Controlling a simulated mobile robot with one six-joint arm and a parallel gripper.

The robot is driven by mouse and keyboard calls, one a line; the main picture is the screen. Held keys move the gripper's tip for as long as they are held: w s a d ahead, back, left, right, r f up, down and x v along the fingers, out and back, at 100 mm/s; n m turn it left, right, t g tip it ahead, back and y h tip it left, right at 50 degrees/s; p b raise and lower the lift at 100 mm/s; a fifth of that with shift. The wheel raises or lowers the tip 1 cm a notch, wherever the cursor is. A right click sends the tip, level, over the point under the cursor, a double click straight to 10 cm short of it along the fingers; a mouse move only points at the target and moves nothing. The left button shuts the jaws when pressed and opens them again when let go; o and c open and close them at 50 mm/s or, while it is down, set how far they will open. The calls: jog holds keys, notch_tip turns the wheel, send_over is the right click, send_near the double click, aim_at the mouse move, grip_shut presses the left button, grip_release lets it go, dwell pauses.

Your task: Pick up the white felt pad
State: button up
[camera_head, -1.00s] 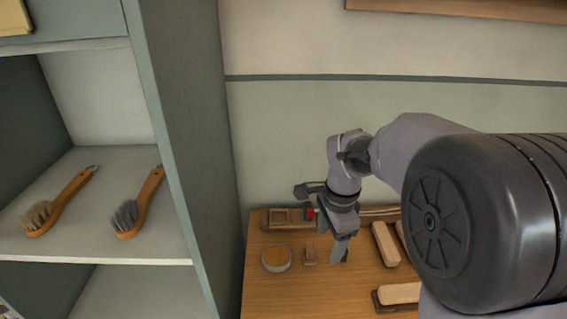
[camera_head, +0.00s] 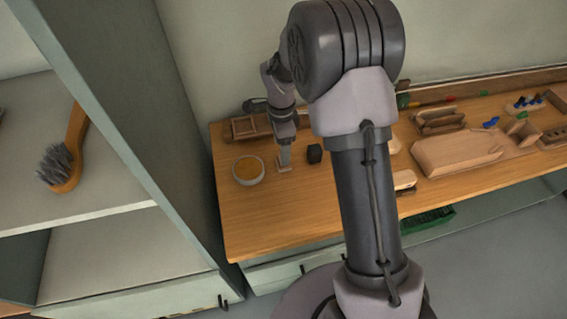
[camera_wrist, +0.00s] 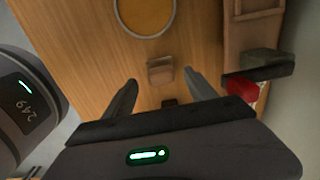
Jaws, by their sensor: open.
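I cannot make out a plainly white felt pad in either view. A small pinkish-brown block (camera_wrist: 160,70) with a paler face lies on the wooden table; whether this is the pad, I cannot tell. In the head view the block (camera_head: 284,167) is just below my gripper (camera_head: 285,162). In the wrist view my gripper (camera_wrist: 160,77) is open, with the block between its fingertips in the picture and nothing held. I cannot tell the exact height of the fingers above it. A small black block (camera_head: 314,153) stands just right of the gripper.
A wooden compartment tray (camera_head: 246,127) is behind. Pale wooden pieces (camera_head: 458,153) lie to the right. A shelf unit (camera_head: 128,140) rises at the left. The table's front left is clear.

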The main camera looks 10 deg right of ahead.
jog(key=f, duration=0.1)
jog(key=f+b, duration=0.1)
jog(key=f, duration=0.1)
jog(key=f+b, duration=0.1)
jog(key=shift+d+f, duration=0.3)
jog(key=shift+d, duration=0.05)
jog(key=shift+r, duration=0.15)
jog(key=shift+c, duration=0.4)
